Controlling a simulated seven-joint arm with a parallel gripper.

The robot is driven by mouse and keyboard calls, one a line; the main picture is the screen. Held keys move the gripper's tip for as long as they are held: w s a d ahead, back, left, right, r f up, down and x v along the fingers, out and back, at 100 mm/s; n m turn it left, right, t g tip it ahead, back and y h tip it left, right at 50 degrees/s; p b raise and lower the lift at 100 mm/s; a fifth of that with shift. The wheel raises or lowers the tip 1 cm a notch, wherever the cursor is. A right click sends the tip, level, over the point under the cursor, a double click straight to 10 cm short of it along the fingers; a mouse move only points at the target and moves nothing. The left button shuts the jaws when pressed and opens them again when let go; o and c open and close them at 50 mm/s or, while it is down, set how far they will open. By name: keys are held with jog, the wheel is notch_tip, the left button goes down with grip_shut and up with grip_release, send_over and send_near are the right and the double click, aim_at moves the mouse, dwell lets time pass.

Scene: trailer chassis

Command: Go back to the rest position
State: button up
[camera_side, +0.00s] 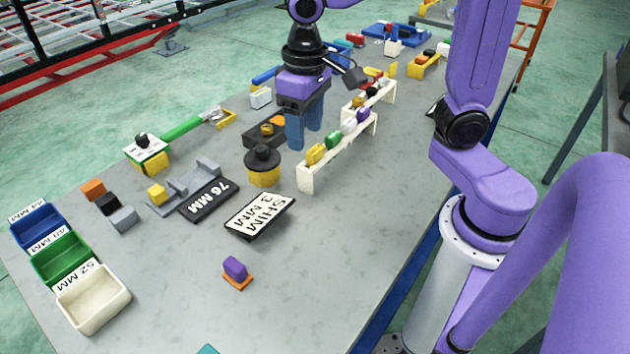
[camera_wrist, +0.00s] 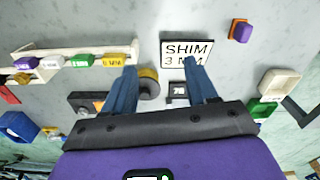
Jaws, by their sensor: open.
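My gripper (camera_side: 304,128) is open, its two blue fingers pointing down above the table (camera_side: 330,270). In the wrist view the fingers (camera_wrist: 158,80) are spread apart with nothing held between them. In the side view it hangs behind the black-and-yellow round knob (camera_side: 263,168) and beside the white rack. The "SHIM 3 MM" plate (camera_side: 260,215) lies in front of it; it also shows in the wrist view (camera_wrist: 187,50) beyond the fingertips. The exact height of the fingertips above the table is hard to tell.
A white rack (camera_side: 305,180) with coloured pieces stands close to the right of my gripper. The "76 MM" plate (camera_side: 210,200) lies to the left. Blue, green and white bins (camera_side: 95,300) line the left edge. A purple block (camera_side: 235,267) sits in front, with clear table around it.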

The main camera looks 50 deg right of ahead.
jog(key=s+d+f+n, duration=0.2)
jog(key=s+n, duration=0.3)
jog(key=s, duration=0.3)
jog(key=s+d+f+n, duration=0.2)
jog(key=s+n, duration=0.3)
jog(key=s, duration=0.3)
jog(key=shift+d+f+n, duration=0.15)
jog(key=shift+d+n, duration=0.15)
jog(key=shift+d, duration=0.2)
dwell(0.4)
